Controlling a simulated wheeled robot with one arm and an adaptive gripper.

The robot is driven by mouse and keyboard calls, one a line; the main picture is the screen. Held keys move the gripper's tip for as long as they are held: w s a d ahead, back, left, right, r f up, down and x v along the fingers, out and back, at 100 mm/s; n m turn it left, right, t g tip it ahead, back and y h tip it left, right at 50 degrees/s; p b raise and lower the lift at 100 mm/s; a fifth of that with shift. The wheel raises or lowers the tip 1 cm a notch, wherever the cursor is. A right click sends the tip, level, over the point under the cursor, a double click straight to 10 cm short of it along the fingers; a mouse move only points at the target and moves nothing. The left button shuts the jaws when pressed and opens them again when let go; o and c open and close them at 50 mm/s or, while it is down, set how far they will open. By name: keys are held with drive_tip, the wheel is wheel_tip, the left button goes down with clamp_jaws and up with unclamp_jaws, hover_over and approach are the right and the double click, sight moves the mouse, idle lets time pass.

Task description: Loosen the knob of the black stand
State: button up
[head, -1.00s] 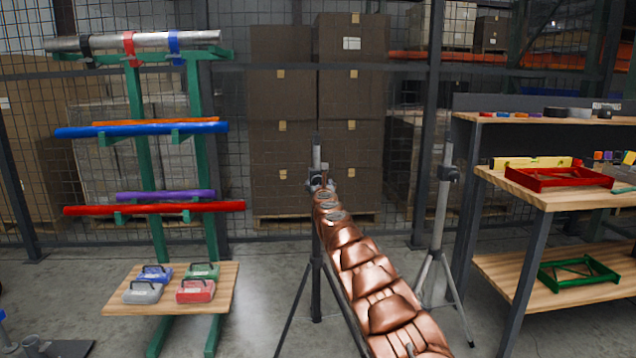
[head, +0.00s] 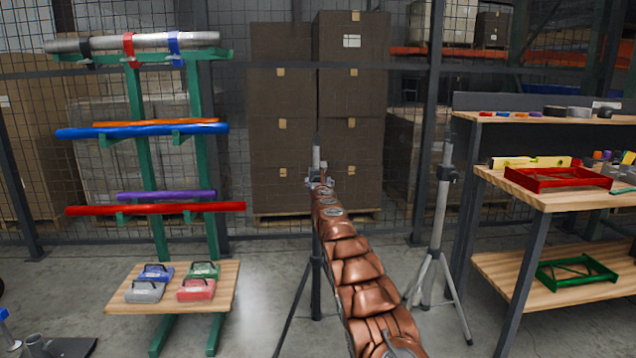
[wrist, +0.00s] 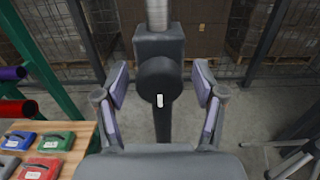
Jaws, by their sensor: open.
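The black stand (head: 316,290) stands mid-floor, largely hidden behind my copper-coloured arm in the head view. Its grey upper tube rises above a dark collar. In the wrist view the black stand's post (wrist: 161,122) runs down the middle. Its round black knob (wrist: 160,80), with a small white mark, faces the camera on a dark block. My gripper (wrist: 161,84) is open, one finger on each side of the knob, with a visible gap to it on both sides. In the head view my gripper (head: 319,184) is small, at the stand's collar.
A grey-tubed tripod stand (head: 440,205) stands close on the right, beside a wooden workbench (head: 545,198). On the left is a green rack (head: 146,195) with coloured tubes and a low wooden shelf (head: 210,303) bearing small cases. Stacked boxes (head: 350,60) and mesh fencing stand behind.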

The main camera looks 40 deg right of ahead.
idle(0.3)
drive_tip(key=c, duration=1.2)
drive_tip(key=shift+o, duration=0.2)
